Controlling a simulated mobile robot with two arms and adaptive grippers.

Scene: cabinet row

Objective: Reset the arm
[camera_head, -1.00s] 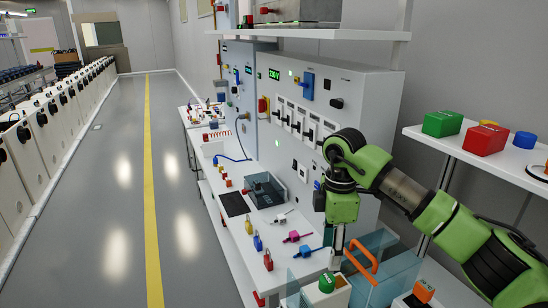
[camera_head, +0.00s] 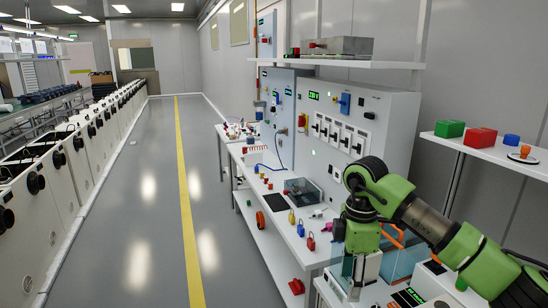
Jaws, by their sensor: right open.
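My right arm, green and grey, comes in from the right edge, with its elbow bent over the front of the workbench (camera_head: 262,196). My right gripper (camera_head: 356,284) hangs pointing down beside the clear bluish box with an orange handle (camera_head: 392,236). The gripper is open, and I see nothing held in it. Its fingertips are small and partly blend with the box behind. The arm hides part of the white control cabinet (camera_head: 385,118). My left gripper is not in view.
Padlocks, including a red one (camera_head: 311,242), and small tools lie on the bench. A shelf at right holds a green box (camera_head: 449,129) and red boxes (camera_head: 475,140). A grey floor aisle with a yellow line (camera_head: 187,200) is clear at left, beside a row of white cabinets (camera_head: 60,170).

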